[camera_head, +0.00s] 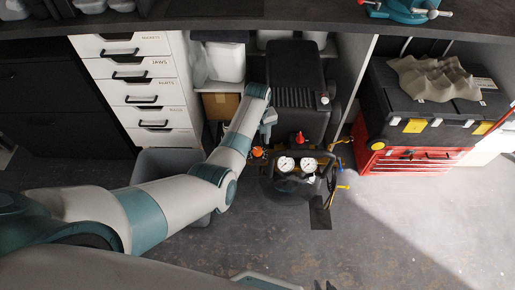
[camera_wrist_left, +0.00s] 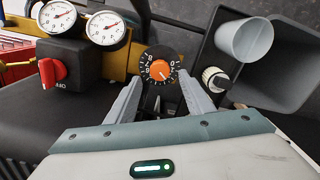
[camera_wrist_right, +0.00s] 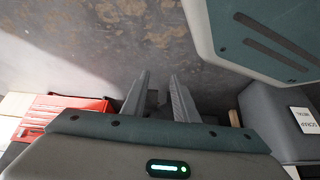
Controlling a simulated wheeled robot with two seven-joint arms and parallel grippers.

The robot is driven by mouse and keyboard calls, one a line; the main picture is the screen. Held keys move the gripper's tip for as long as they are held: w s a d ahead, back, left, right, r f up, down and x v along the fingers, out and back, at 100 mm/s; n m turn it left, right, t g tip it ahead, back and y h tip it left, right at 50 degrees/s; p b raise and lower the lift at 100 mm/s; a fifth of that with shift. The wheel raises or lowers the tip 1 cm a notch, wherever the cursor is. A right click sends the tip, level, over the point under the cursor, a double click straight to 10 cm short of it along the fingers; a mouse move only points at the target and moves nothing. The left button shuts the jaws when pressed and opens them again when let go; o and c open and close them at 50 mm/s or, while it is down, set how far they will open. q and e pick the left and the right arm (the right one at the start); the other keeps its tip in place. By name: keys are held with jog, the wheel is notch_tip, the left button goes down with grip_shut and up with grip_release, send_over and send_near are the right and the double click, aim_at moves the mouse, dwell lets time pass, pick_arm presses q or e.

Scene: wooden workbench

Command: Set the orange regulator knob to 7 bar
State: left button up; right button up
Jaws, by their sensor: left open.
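The orange regulator knob (camera_wrist_left: 159,70) has a black ring with white numbers around it, too small to read surely. It also shows small in the head view (camera_head: 258,152), on the compressor's front. My left gripper (camera_wrist_left: 159,88) is open, with its fingertips at either side of the knob's lower part; I cannot tell whether they touch it. Two white round gauges with red needles, left (camera_wrist_left: 58,17) and right (camera_wrist_left: 105,28), sit beside the knob. My right gripper (camera_wrist_right: 160,76) is open and empty, over bare floor in the right wrist view.
A red switch (camera_wrist_left: 52,72) and a pale round knob (camera_wrist_left: 215,78) flank the regulator. A grey bin (camera_wrist_left: 275,60) holding a cup (camera_wrist_left: 243,40) stands close by. A red toolbox (camera_head: 410,160) is at right. The floor (camera_head: 400,230) in front is clear.

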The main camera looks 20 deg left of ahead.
aim_at(257, 150)
pick_arm(q)
notch_tip(257, 150, down, 4)
jog(key=shift+b, duration=0.35)
jog(key=shift+f, duration=0.5)
pick_arm(e)
jog(key=shift+s+d+f+g, duration=0.4)
jog(key=shift+s+d, duration=0.2)
jog(key=shift+d, duration=0.1)
jog(key=shift+a, duration=0.1)
